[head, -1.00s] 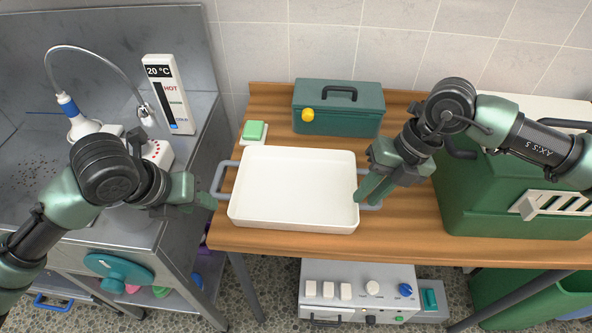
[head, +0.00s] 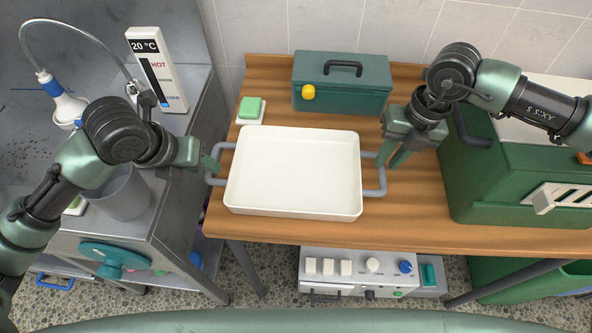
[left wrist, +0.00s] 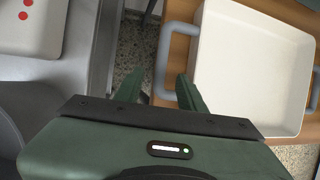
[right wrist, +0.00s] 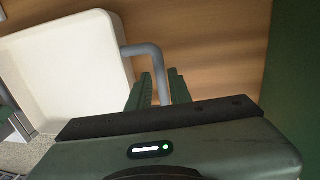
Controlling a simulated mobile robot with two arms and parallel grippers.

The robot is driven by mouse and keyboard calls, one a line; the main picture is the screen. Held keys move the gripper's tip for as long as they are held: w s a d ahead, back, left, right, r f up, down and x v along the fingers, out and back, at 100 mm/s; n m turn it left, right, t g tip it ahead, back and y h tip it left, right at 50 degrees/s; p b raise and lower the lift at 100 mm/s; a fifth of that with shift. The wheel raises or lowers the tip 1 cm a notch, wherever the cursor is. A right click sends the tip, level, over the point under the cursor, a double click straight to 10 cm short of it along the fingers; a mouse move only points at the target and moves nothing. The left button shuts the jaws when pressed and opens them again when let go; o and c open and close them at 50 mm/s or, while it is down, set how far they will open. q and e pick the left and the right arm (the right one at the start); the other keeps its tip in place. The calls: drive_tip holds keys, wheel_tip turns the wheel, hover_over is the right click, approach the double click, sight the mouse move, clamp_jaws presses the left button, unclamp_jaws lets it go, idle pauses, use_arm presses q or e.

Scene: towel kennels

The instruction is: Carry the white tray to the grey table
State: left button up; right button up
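The white tray (head: 293,172) rests on a wooden table, with a grey loop handle at each end. My left gripper (head: 212,166) is at the left handle (head: 216,180). In the left wrist view its fingers (left wrist: 157,90) are apart, with the handle bar (left wrist: 161,65) between them and clear of them. My right gripper (head: 394,158) is at the far corner of the right handle (head: 381,182). In the right wrist view its fingers (right wrist: 158,88) are a little apart, with the handle (right wrist: 150,52) running down between them.
A green toolbox (head: 341,84) with a yellow knob stands behind the tray. A green sponge (head: 250,109) lies near the tray's back left corner. A large green case (head: 505,175) stands to the right. A metal sink with a thermometer sign (head: 157,70) is at left.

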sight(383, 167)
use_arm(q)
drive_tip(key=shift+x, duration=2.15)
use_arm(e)
drive_tip(key=shift+a+f, duration=0.2)
drive_tip(key=shift+f, duration=0.85)
drive_tip(key=shift+a+f, duration=0.2)
drive_tip(key=shift+f, duration=0.85)
use_arm(q)
drive_tip(key=shift+s, duration=0.1)
drive_tip(key=c, duration=0.5)
use_arm(e)
clamp_jaws()
use_arm(q)
clamp_jaws()
drive_tip(key=shift+r, duration=0.1)
use_arm(e)
drive_tip(key=shift+r, duration=0.1)
